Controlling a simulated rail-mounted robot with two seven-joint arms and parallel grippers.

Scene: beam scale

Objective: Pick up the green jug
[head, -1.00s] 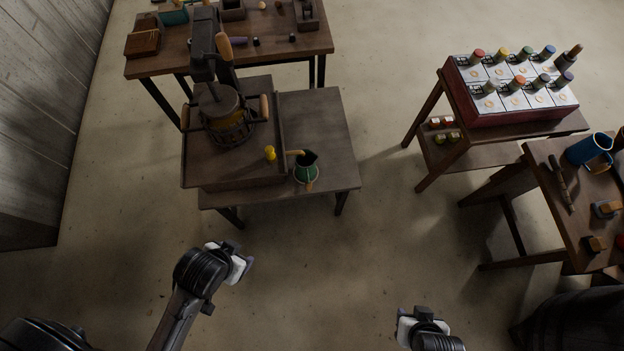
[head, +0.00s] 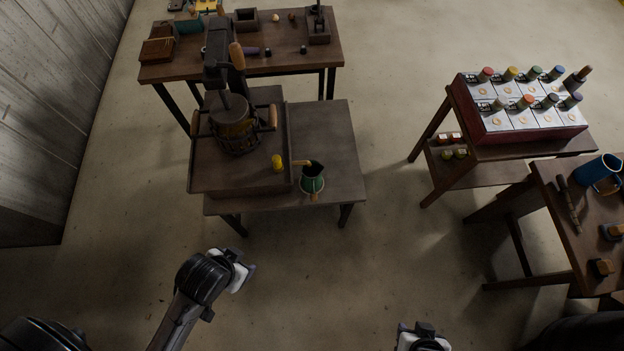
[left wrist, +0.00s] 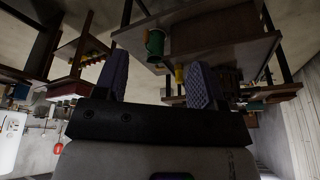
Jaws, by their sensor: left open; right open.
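The green jug (head: 312,180) stands upright on the low wooden table, just right of the press, with a light wooden handle toward the front. It also shows in the left wrist view (left wrist: 155,43), beyond the fingers. My left gripper (head: 243,272) is in front of the table, well apart from the jug, over bare floor. In the left wrist view its two purple-padded fingers (left wrist: 157,84) are spread with nothing between them. My right gripper (head: 420,335) is at the bottom edge of the head view, partly cut off, far from the jug and holding nothing visible.
A press with wooden handles (head: 234,125) and a yellow knob (head: 277,162) stand beside the jug. The low table (head: 340,140) is bare at its right. A side table (head: 560,195) carries a blue jug (head: 597,170). A red box with several jars (head: 520,120) stands at right.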

